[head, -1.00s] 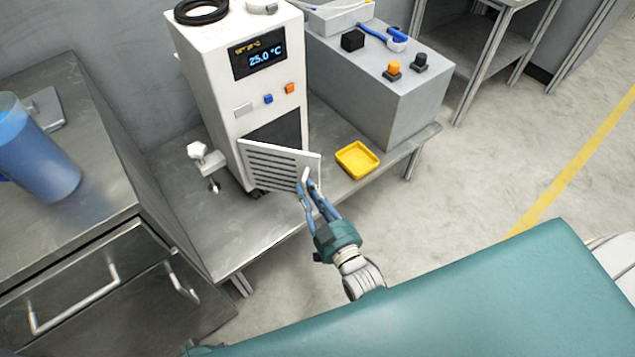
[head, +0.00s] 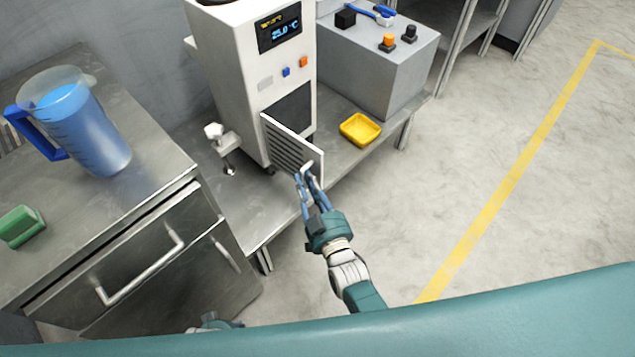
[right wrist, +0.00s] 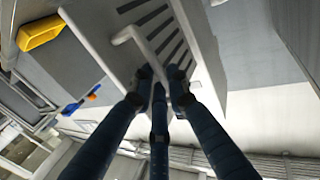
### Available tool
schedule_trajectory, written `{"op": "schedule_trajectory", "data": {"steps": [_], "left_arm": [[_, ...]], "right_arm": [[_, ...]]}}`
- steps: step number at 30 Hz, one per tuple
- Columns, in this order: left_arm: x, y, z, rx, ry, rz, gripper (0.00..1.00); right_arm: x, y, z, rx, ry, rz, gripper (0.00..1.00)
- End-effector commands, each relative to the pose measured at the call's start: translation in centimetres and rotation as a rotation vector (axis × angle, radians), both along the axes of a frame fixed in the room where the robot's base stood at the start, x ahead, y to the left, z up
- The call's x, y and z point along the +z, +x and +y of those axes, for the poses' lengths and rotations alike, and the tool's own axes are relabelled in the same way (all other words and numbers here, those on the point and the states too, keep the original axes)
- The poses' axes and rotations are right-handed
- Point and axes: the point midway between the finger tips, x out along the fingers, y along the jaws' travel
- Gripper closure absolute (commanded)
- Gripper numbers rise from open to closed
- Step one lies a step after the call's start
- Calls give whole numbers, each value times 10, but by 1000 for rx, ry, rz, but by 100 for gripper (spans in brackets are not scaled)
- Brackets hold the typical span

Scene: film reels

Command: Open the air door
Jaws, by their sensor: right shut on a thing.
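The air door (head: 285,148) is a white slatted panel at the lower front of the white machine (head: 232,85). It stands swung out, with the dark opening (head: 290,113) showing behind it. My right gripper (head: 306,175) is shut on the door's handle (head: 307,166), near the door's free edge. In the right wrist view the fingers (right wrist: 158,82) close around the white bar handle (right wrist: 138,42), and the slats of the door show beside it.
The machine stands on a metal bench with a yellow tray (head: 360,129) right of the door and a white valve knob (head: 214,131) left. A grey box (head: 375,70) with knobs stands behind. A counter with a blue jug (head: 90,130) is at left. Floor at right is clear.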

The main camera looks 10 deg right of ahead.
Motion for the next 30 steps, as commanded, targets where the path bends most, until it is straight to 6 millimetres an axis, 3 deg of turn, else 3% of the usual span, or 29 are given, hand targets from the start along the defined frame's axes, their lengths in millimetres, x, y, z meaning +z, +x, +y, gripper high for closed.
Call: {"op": "schedule_trajectory", "data": {"steps": [15,16,18,30], "left_arm": [[2,-1,-5,1,-7,0,60],[2,-1,-6,0,-8,1,60],[2,-1,-6,0,-8,2,60],[1,-3,-6,0,-9,2,60]], "right_arm": [[7,6,7,-2,4,-12,100],[7,6,7,-2,4,-12,79],[6,5,7,-2,3,-13,66],[2,-2,4,-4,1,-6,66]]}}
